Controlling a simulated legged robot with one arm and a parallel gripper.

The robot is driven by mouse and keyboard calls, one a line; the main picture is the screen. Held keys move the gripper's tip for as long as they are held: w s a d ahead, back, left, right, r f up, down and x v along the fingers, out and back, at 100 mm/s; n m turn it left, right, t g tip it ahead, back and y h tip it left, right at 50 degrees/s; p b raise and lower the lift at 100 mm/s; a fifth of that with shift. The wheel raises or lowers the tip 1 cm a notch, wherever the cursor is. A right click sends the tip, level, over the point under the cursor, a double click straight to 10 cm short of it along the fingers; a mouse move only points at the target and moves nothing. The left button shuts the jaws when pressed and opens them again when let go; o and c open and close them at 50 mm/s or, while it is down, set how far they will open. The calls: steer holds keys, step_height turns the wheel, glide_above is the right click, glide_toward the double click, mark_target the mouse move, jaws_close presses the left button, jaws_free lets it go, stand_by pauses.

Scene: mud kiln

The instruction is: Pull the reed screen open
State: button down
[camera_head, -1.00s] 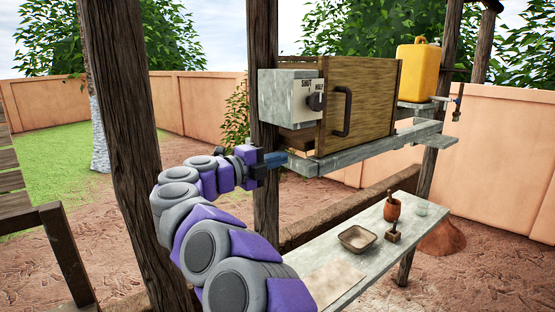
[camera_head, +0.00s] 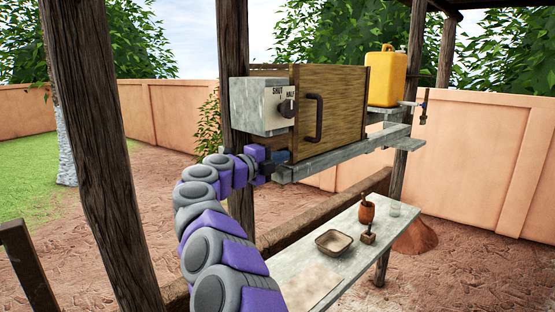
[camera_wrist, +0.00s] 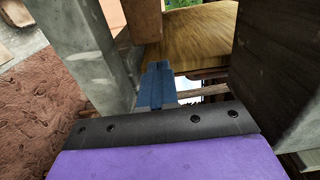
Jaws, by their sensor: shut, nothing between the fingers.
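The reed screen (camera_head: 345,105) is a brown, streaked upright panel standing on a grey shelf, with a dark bar handle (camera_head: 313,118) near its left edge. My gripper (camera_head: 280,157) is at the shelf's left end, below the grey box and lower left of the handle, apart from the handle. Its blue fingers are partly hidden in the head view. In the wrist view the fingers (camera_wrist: 157,84) are together and empty, pointing toward a brown streaked surface (camera_wrist: 205,35), likely the screen. The handle cannot be made out there.
A grey box (camera_head: 262,105) with a dark knob, marked SHUT and HALF, sits left of the screen beside a post (camera_head: 232,50). The shelf (camera_head: 345,150) runs right toward a yellow jerrycan (camera_head: 386,78). A lower bench (camera_head: 335,275) holds a bowl (camera_head: 334,242) and small tools.

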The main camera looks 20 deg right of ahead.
mark_target(293, 154)
steer(key=shift+a, duration=0.2)
steer(key=p+x, duration=0.3)
steer(key=x, duration=0.2)
steer(key=shift+r+p, duration=0.1)
steer(key=shift+p, duration=0.25)
steer(key=shift+d, duration=0.2)
steer(key=shift+a+f, duration=0.15)
steer(key=shift+f, duration=0.05)
